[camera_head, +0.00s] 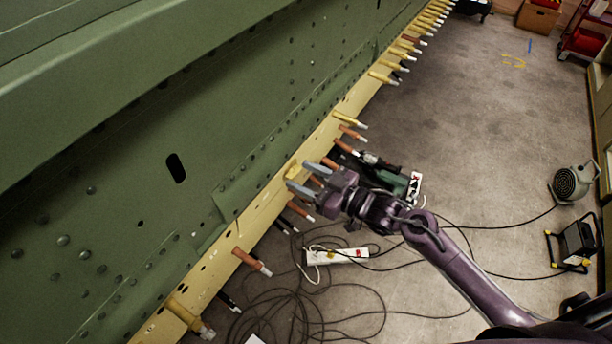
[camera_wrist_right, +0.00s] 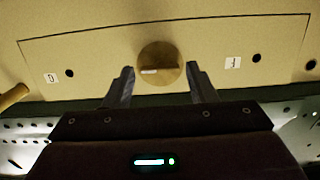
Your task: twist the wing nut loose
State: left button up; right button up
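The wing nut (camera_wrist_right: 158,62) is a round tan knob with a raised bar lying about level across it, on a tan panel (camera_wrist_right: 100,50) in the right wrist view. My right gripper (camera_wrist_right: 160,70) is open, with one finger on each side of the knob's lower part. Small gaps show between fingers and knob, and I see no clear contact. In the head view my right gripper (camera_head: 298,175) reaches the yellow edge strip, with a small yellow piece (camera_head: 292,172) between its fingertips. My left gripper is not in view.
A green fuselage skin (camera_head: 120,150) fills the left, with several orange and yellow pins (camera_head: 250,260) sticking out along its yellow edge. Cables and a white power strip (camera_head: 337,256) lie on the floor below. A fan (camera_head: 572,182) stands at the right. The floor at upper right is mostly clear.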

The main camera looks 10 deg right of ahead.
jog(key=shift+o, duration=0.9)
jog(key=b+v, duration=0.2)
jog(key=v, duration=0.5)
jog(key=shift+s+d, duration=0.3)
jog(key=shift+r, duration=0.1)
